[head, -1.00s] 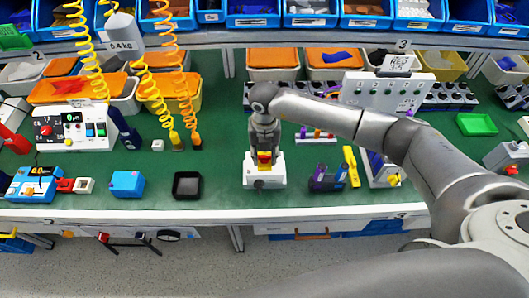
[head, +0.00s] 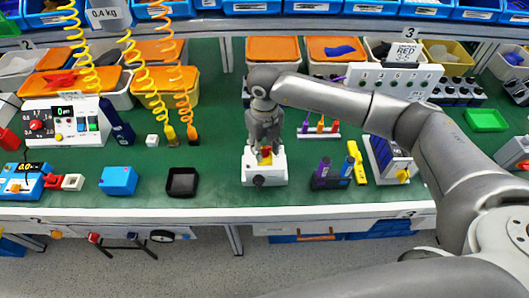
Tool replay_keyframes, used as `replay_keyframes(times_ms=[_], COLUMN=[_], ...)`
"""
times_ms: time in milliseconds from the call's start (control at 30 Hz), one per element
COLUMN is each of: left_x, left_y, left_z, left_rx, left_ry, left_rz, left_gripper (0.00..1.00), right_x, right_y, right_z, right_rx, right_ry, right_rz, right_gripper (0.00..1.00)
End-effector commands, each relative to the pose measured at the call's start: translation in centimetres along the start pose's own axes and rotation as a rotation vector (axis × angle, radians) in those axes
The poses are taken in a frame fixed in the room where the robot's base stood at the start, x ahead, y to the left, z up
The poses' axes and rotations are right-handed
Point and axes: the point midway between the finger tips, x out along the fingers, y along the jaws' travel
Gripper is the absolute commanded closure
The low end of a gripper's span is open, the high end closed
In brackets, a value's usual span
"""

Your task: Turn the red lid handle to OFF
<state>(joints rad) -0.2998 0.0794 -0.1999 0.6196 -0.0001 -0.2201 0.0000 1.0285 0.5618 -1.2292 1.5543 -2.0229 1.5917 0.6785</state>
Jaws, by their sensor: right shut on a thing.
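The white switch box (head: 264,175) stands near the front edge of the green workbench, with a dark round knob on its front face. A yellow plate (head: 266,158) shows on its top, between my fingers. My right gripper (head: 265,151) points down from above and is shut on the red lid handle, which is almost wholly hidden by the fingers. I cannot read the handle's position or any OFF mark. My left gripper is not in view.
A black tray (head: 183,183) and a blue box (head: 118,181) stand to the left. A purple-and-black holder (head: 328,178) and a yellow tool (head: 356,164) stand close on the right. Coiled hoses hang at the left. Bare green bench lies around the white box.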

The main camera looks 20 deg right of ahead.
Motion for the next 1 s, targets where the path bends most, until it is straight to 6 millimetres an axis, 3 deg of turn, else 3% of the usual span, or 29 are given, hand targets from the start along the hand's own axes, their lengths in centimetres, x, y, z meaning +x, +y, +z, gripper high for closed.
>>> replay_keyframes(times_ms=[33, 500, 1000], left_x=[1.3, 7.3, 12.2], left_y=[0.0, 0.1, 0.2], left_z=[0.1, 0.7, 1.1], left_rx=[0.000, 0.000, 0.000], left_ry=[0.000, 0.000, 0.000], left_rz=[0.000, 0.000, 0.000], left_gripper=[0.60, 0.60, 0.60], right_x=[0.5, 0.5, 0.3], right_y=[-0.1, -0.1, 0.0], right_z=[0.1, 0.1, 0.1], right_rx=[-0.046, -0.491, -0.910], right_ry=[-0.006, -0.005, -0.003], right_rz=[-0.001, -0.002, -0.002], right_gripper=[0.89, 0.89, 0.89])
